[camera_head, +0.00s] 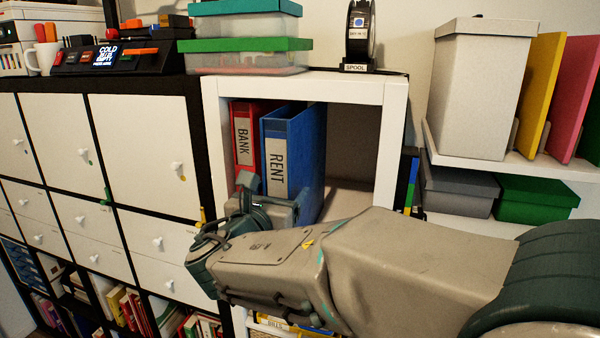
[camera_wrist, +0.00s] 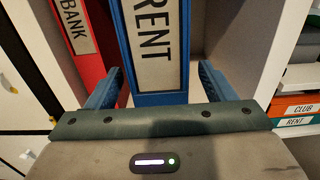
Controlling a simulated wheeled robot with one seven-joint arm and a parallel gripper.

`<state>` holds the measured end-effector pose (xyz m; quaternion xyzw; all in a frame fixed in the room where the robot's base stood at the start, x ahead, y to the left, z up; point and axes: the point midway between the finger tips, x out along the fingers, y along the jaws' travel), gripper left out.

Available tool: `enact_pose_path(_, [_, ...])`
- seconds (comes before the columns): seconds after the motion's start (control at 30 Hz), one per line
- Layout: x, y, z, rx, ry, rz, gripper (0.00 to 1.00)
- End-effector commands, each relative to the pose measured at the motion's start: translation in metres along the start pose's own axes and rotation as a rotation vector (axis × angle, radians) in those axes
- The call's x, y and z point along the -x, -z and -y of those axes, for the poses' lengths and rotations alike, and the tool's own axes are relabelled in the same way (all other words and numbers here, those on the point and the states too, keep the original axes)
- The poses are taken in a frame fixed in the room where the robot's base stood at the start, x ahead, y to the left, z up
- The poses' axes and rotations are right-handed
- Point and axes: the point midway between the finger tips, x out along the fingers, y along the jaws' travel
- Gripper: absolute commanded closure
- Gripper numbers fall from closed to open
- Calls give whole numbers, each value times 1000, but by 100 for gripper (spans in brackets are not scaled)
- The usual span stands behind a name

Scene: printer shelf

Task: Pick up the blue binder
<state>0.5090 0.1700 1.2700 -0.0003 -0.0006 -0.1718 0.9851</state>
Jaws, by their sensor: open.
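The blue binder (camera_head: 300,145), labelled RENT, stands upright in the white cubby. It stands directly right of a red binder (camera_head: 243,140) labelled BANK. In the wrist view the blue binder's spine (camera_wrist: 158,97) is straight ahead, with its lower part hidden by my gripper. My gripper (camera_wrist: 160,85) is open, one blue finger on each side of the blue binder's spine. The left finger lies in front of the red binder (camera_wrist: 88,40). In the head view my gripper (camera_head: 268,190) is at the cubby opening, partly hidden by my wrist. I cannot tell whether the fingers touch the binder.
The white cubby (camera_head: 396,120) has free room right of the blue binder. Its right wall (camera_wrist: 258,45) is near my right finger. White cabinets (camera_head: 135,140) stand left. Lidded boxes (camera_head: 245,58) and a spool (camera_head: 361,35) sit on top. A shelf with boxes (camera_head: 475,95) is at right.

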Motion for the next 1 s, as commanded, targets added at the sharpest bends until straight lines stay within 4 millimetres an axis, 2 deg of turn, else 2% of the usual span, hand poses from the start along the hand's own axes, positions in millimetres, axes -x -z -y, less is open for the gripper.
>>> enact_pose_path(0.3, [-43, -2, -1, 0, 1, 0, 24])
enact_pose_path(0.6, [-48, 0, -1, 0, 0, -1, 24])
enact_pose_path(0.87, [-48, -1, -1, 0, 0, -1, 96])
enact_pose_path(0.9, [-48, -3, -1, -2, 0, 3, 100])
enact_pose_path(1.0, [-48, -3, -1, -2, 0, 3, 100])
